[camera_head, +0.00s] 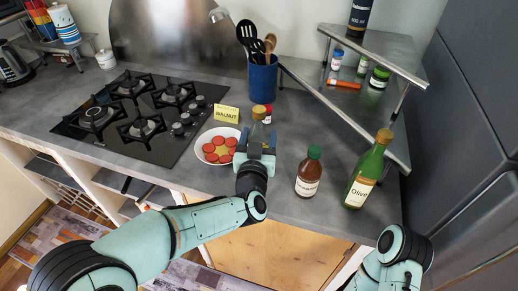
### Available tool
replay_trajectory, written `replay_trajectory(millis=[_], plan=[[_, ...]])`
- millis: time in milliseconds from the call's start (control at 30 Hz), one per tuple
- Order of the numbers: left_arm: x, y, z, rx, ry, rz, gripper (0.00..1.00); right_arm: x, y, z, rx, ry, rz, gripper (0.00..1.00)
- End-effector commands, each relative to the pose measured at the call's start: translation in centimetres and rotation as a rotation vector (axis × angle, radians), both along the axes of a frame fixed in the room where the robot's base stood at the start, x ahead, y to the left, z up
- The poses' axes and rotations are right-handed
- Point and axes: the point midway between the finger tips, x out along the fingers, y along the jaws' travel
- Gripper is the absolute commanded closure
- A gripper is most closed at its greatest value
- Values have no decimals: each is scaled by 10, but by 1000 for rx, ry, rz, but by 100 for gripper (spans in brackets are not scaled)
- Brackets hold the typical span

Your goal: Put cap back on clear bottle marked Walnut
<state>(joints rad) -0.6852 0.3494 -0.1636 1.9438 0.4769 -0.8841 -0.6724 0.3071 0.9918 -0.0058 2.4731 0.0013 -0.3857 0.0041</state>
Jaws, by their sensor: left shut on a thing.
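A clear bottle (258,131) with a tan top (259,112) stands upright on the grey counter. A yellow card reading WALNUT (226,114) stands just left of it. My left gripper (256,148) is at the bottle from the front and is shut on it, hiding its lower part. The tan top looks to sit at the bottle's mouth; whether it is seated cannot be told. My right arm shows at the lower right, but its fingers are not in view.
A plate (204,157) of red and yellow slices lies left of the bottle. A brown bottle with a green cap (309,172) and a green Olive bottle (367,172) stand to the right. A utensil holder (263,77) and metal shelf (400,57) are behind. The hob is left.

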Motion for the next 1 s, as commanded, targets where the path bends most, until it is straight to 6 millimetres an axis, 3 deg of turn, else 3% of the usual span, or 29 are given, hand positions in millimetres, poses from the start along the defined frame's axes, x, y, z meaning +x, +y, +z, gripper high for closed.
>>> replay_trajectory(millis=[67, 367, 767, 800, 867, 1000], plan=[[0, 0, -1, 0, -3, 0, 100, 0, 0, -1, 0, 0, 0, 36], [0, 0, -41, 0, -2, 0, 100, -2, 0, -7, 0, 2, 0, 36], [0, 0, -45, -2, -4, 0, 100, -3, 0, -11, 0, 4, 0, 36], [0, 0, -46, -1, 0, -1, 24, -3, 0, -10, 0, 4, 0, 36], [0, 0, -45, -1, 0, -1, 9, -3, 0, -10, 0, 3, 0, 36], [0, 0, -45, -1, 0, -1, 9, -3, 0, -10, 0, 3, 0, 36]])
